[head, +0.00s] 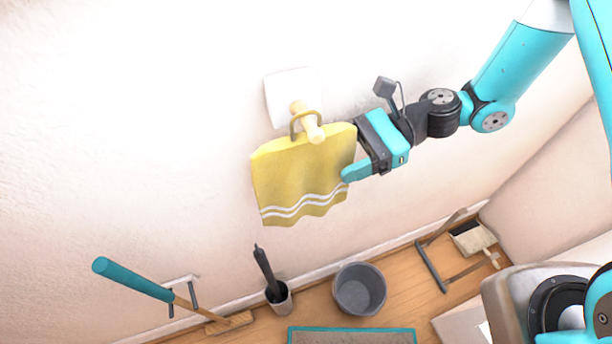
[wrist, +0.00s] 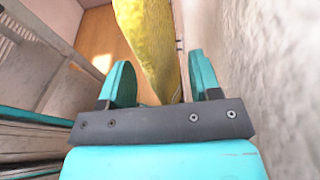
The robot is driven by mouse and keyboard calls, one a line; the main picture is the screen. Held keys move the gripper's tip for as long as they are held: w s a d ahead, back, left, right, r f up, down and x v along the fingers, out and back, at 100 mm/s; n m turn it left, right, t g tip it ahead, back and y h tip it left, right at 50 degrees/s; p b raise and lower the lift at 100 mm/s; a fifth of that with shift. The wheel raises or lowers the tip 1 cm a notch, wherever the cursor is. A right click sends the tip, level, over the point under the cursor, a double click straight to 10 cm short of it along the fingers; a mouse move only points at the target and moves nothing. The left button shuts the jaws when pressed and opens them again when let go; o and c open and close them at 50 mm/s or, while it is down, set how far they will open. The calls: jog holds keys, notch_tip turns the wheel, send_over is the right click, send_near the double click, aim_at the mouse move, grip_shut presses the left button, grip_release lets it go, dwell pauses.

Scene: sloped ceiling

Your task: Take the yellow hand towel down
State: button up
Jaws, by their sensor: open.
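The yellow hand towel (head: 300,175) has white stripes near its lower edge. It hangs from a pale peg (head: 306,120) on a white wall plate (head: 291,93), with a loop (head: 293,125) around the peg. My gripper (head: 352,165) is at the towel's right edge, with its fingers pointing left. In the wrist view, my gripper (wrist: 160,85) is open, with one finger on each side of the picture. The towel (wrist: 152,40) shows edge-on ahead and between the fingers. I cannot tell whether either finger touches it.
The wall (wrist: 250,60) is close on the right in the wrist view. Below on the floor stand a grey bin (head: 360,290), a brush in a holder (head: 279,298), a teal-handled broom (head: 135,279) and a dustpan (head: 472,238). A teal-edged mat (head: 352,330) lies in front.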

aim_at(348, 146)
jog(key=c, duration=1)
jog(key=shift+r+p, duration=1.4)
jog(key=shift+r, duration=0.1)
jog(key=shift+s+d+f+p, duration=0.1)
jog(key=shift+s+d, duration=0.45)
jog(key=shift+s, duration=0.75)
jog(key=shift+s+d+r+p, duration=0.1)
jog(key=shift+s+d, duration=0.45)
jog(key=shift+s, duration=0.8)
jog(key=shift+s+d+f+p, duration=0.1)
jog(key=shift+s+d, duration=0.45)
jog(key=shift+s, duration=0.75)
